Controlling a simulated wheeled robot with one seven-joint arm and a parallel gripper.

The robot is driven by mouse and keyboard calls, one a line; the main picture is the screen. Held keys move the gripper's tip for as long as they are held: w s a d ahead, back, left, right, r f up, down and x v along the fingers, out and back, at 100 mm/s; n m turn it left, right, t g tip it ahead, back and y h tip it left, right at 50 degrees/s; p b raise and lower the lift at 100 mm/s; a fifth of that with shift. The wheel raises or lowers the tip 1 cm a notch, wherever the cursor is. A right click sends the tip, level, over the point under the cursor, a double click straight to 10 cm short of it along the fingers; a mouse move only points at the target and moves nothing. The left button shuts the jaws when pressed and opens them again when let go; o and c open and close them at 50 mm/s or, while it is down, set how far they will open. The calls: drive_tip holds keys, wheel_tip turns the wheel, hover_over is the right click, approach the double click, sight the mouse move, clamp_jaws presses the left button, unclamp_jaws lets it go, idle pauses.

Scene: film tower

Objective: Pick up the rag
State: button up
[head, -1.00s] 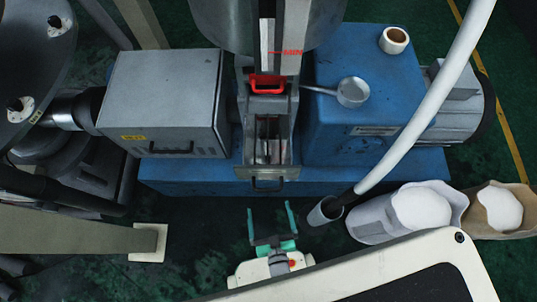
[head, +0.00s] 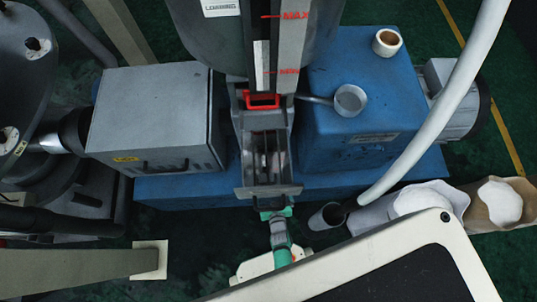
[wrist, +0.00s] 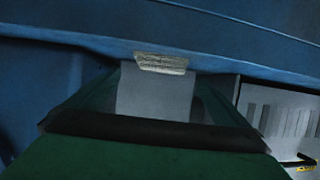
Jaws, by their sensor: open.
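I cannot make out a rag for certain in the head view. In the wrist view a small pale, ridged, cloth-like piece (wrist: 161,63) sits at the top of a light grey upright face, against the blue base; I cannot tell whether it is the rag. My gripper (head: 272,212) is at the front of the blue machine, by the lower front edge of the grey metal chute (head: 268,191). The chute hides its teal fingers in part. It is open, and I see nothing held.
The blue machine base (head: 185,190) spans the middle. A grey box (head: 155,110) stands left. A white hose (head: 440,110) and an open sack (head: 420,198) of white material stand at right.

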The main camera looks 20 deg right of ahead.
drive_tip(key=shift+x, duration=2.85)
drive_tip(key=shift+c, duration=0.3)
drive_tip(key=shift+a, duration=0.1)
drive_tip(key=c, duration=1.1)
drive_tip(key=shift+c, duration=0.2)
drive_tip(key=shift+r, duration=0.1)
